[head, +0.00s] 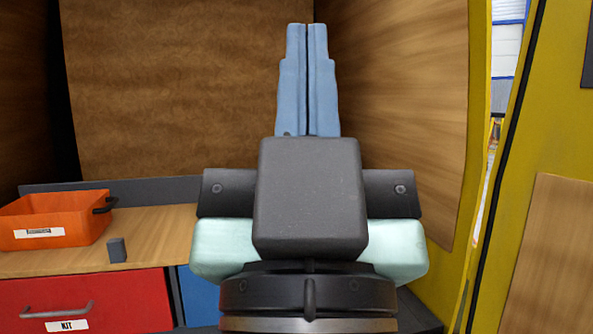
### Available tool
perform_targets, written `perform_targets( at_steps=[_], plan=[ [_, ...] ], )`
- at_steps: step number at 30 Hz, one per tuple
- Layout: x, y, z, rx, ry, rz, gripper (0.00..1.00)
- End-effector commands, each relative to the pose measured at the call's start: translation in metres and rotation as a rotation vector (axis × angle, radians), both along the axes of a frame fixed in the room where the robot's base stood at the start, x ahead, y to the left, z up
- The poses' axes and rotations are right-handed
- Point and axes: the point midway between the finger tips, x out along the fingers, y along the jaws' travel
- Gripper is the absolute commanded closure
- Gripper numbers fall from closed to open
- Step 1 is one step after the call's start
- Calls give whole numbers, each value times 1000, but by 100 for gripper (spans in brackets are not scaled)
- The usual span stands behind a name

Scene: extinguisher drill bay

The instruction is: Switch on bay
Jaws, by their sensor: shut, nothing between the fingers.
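My gripper (308,45) fills the middle of the head view, pointing up and away from me. Its two blue fingers are together, with nothing between them. The fingertips are in front of the brown back panel (180,85). I cannot make out a switch for the bay in this view. My gripper and wrist hide the area behind them, including part of the worktop.
An orange bin (55,222) and a small dark grey block (117,250) stand on the wooden worktop (165,235) at left. Below is a red drawer (120,300) labelled KIT. A wooden side panel (400,110) and yellow frame (545,130) bound the right side.

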Motion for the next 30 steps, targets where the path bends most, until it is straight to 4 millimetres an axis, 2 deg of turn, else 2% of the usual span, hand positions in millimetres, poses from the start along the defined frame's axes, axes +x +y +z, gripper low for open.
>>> perform_targets(
  at_steps=[1, 6, 10, 14, 30],
  plan=[
    [0, 0, 37, 0, 0, 0, 100],
    [0, 0, 93, -1, 0, 1, 100],
    [0, 0, 120, 0, 0, 1, 100],
    [0, 0, 128, 0, 0, 1, 100],
    [0, 0, 125, 0, 1, 1, 100]
  ],
)
